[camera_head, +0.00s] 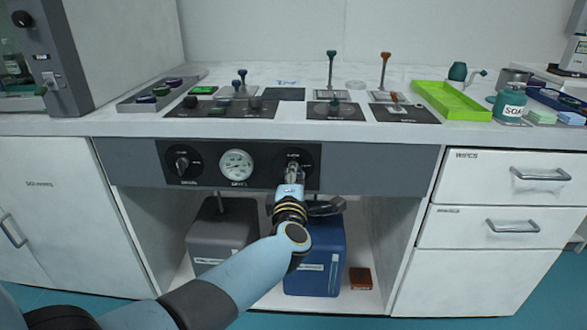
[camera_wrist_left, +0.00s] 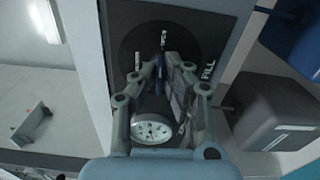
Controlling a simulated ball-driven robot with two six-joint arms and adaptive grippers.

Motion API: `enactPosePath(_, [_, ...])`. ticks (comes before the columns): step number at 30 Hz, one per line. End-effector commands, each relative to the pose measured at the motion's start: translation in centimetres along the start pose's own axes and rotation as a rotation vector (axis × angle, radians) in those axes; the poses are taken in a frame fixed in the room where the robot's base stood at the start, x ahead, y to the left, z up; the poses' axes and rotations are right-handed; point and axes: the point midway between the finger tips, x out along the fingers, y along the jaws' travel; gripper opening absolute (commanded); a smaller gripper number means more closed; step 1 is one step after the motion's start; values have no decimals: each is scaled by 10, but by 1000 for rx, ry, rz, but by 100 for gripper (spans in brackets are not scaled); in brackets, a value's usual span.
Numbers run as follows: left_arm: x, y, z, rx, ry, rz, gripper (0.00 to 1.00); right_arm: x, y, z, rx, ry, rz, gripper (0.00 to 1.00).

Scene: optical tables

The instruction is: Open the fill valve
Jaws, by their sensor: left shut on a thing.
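The fill valve (camera_head: 304,156) is on the dark front panel, right of the gauge, on a round black plate. In the left wrist view, its handle (camera_wrist_left: 163,42) shows between and beyond the fingertips, with the word FILL on the panel beside it. My left gripper (camera_head: 293,172) reaches up from below and is shut on the handle; it also shows in the left wrist view (camera_wrist_left: 164,66). The gripper hides much of the handle, so its exact angle is hard to tell. My right gripper is not in view.
A round gauge (camera_head: 237,165) and a second black knob (camera_head: 182,162) sit left of the valve. A grey container (camera_head: 215,235) and a blue one (camera_head: 325,255) stand in the bay below. The bench edge (camera_head: 370,131) overhangs the panel.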

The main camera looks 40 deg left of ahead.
Motion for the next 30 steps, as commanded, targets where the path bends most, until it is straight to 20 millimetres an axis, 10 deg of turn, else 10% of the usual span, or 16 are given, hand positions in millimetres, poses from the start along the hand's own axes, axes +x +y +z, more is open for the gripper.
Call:
enactPosePath(23, [-1,-2,0,105,-1,-3,0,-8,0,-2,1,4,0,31])
enactPosePath(30, [0,-2,0,104,-1,-2,31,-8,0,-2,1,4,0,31])
